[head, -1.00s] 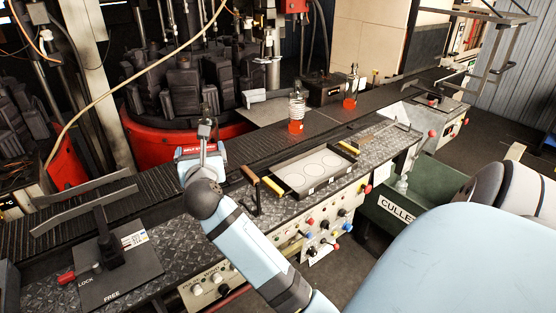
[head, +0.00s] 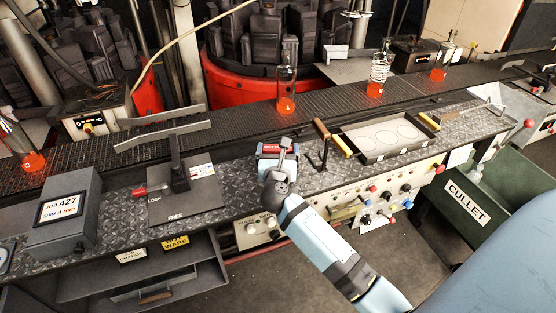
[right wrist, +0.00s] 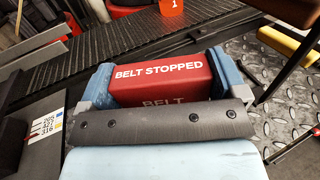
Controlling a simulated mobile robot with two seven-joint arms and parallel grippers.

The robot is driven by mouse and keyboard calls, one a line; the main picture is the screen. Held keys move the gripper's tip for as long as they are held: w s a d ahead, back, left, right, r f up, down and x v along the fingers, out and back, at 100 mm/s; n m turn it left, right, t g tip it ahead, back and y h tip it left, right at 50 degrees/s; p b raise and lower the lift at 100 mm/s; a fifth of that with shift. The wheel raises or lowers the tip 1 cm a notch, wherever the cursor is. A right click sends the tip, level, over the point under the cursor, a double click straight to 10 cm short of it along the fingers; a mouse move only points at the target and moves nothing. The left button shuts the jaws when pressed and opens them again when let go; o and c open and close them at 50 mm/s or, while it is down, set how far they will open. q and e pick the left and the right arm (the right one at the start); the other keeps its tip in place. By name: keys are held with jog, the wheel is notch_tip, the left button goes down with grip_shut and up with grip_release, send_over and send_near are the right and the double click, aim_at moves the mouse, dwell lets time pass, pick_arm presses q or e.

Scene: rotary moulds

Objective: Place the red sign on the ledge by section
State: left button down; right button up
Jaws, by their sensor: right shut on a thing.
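The red sign (head: 271,149), lettered "BELT STOPPED", is held in my right gripper (head: 276,155). In the right wrist view the red sign (right wrist: 165,77) sits between the two blue fingers (right wrist: 158,82), its lettering upright and readable. A dark bar crosses in front of its lower part. The ledge (head: 235,190) is the diamond-plate strip in front of the belt. The sign is over it, left of the wooden-handled lever; I cannot tell whether it touches. My left gripper is not in view.
The dark belt (head: 215,130) carries bottles with glowing orange bases, one nearly behind the sign (head: 286,92). A lever plate (head: 185,205) stands left on the ledge, a grey box (head: 70,215) farther left. A tray (head: 385,140) and wooden-handled lever (head: 321,130) stand right.

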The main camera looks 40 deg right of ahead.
jog(key=shift+f, duration=1.5)
jog(key=shift+f+b, duration=0.2)
jog(key=shift+b, duration=0.1)
jog(key=o, duration=0.7)
jog(key=shift+r, duration=0.1)
